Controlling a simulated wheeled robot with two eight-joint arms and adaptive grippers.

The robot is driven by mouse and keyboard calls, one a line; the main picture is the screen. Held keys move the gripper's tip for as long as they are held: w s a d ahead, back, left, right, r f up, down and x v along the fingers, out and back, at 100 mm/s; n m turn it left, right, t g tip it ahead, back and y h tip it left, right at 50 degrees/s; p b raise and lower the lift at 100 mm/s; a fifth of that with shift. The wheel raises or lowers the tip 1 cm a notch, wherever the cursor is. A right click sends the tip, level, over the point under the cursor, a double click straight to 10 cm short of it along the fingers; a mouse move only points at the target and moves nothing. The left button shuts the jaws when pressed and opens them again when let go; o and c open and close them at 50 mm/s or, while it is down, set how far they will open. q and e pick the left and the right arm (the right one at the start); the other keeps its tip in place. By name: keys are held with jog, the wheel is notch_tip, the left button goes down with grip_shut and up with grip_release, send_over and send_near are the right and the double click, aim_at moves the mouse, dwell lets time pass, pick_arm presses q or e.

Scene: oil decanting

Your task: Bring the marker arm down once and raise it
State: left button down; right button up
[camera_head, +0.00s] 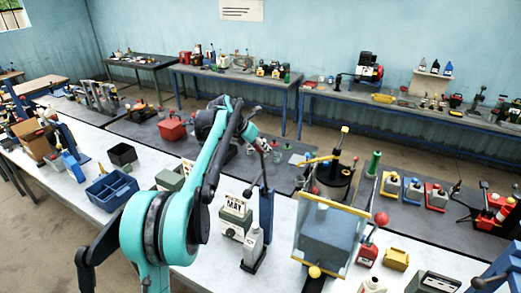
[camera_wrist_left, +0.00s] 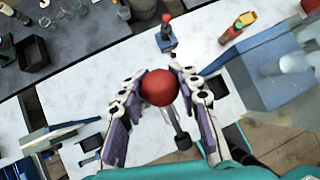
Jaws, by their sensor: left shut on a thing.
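My left gripper (camera_head: 264,146) reaches over the near bench in the head view. In the left wrist view its fingers (camera_wrist_left: 160,80) are closed around a red ball knob (camera_wrist_left: 158,90), one on each side. A dark rod (camera_wrist_left: 182,135) shows below the knob. In the head view a dark upright lever (camera_head: 263,178) rises under the gripper from a blue post (camera_head: 266,212); I take this to be the marker arm, raised. The knob is hidden or too small there. The lower end of the mechanism is partly hidden. My right gripper is not in view.
A yellow-framed clear guard (camera_head: 326,235) stands right of the post. A grey block marked MAY (camera_head: 234,219) stands left. A blue divided tray (camera_head: 111,191) and a dark box (camera_head: 122,154) lie further left. Several bottles and tools crowd the right.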

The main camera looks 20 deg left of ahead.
pick_arm(q)
jog(key=shift+w+r, duration=0.1)
jog(key=shift+r, duration=0.1)
jog(key=c, duration=1.1)
grip_release()
jog(key=shift+a+f, duration=0.1)
jog(key=shift+o, duration=0.2)
jog(key=v, duration=1.2)
